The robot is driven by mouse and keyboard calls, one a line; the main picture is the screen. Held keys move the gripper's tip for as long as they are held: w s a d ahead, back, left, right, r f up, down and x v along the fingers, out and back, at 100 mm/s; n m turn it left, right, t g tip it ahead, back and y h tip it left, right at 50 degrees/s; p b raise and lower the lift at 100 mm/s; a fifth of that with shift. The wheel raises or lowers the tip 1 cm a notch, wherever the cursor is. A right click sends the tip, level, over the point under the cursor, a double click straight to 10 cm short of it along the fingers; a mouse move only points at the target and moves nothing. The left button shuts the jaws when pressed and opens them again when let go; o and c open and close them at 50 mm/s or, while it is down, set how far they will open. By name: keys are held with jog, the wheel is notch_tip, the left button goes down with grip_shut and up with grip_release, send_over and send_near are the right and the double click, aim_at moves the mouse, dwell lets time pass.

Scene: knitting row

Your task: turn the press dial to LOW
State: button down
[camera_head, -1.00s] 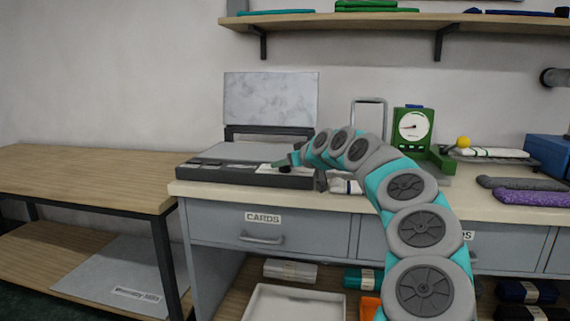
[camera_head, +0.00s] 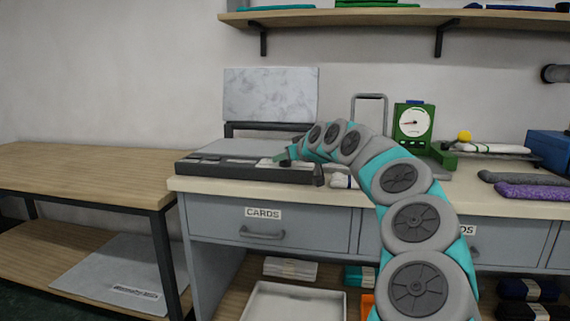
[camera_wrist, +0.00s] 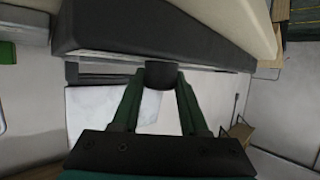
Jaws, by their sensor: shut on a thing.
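The press (camera_head: 240,171) is a low grey unit with a dark front, standing at the left end of the workbench, with a pale marbled lid (camera_head: 270,96) raised behind it. In the wrist view, the two green fingers of my gripper (camera_wrist: 160,82) are shut on a dark round dial (camera_wrist: 160,72) on the dark press face. The dial is mostly hidden in the head view. I cannot read its marks or tell its setting.
A green scale (camera_head: 412,124) and yarn rolls (camera_head: 530,191) are farther right on the bench. A wooden table (camera_head: 80,174) with a clear top is at left. A shelf (camera_head: 350,18) runs above.

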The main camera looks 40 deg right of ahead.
jog(key=m+h+b, duration=0.1)
jog(key=b, duration=0.1)
jog(key=f+m+h+b, duration=0.1)
jog(key=b, duration=0.2)
jog(key=shift+d+g+h+b, duration=0.1)
jog(key=shift+g+h+b, duration=0.2)
jog(key=shift+h, duration=0.1)
jog(key=m+g+h+b, duration=0.1)
jog(key=m+h+b, duration=0.2)
jog(key=b, duration=0.3)
jog(key=shift+g+b, duration=0.3)
jog(key=shift+g, duration=0.1)
jog(key=m+h+b, duration=0.1)
jog(key=m+g+h+b, duration=0.1)
jog(key=shift+w+r+m+g+b, duration=0.1)
jog(key=shift+r+m+g+b, duration=0.15)
jog(key=shift+m+g+b, duration=0.1)
jog(key=shift+r+m+g+h+b, duration=0.2)
jog(key=shift+m+g+h+b, duration=0.1)
jog(key=shift+m+g+h, duration=0.6)
jog(key=shift+m+g, duration=0.45)
jog(key=shift+m, duration=0.2)
jog(key=shift+g, duration=0.3)
jog(key=shift+r+h, duration=0.1)
jog(key=shift+h, duration=0.2)
jog(key=shift+c, duration=2.2)
grip_release()
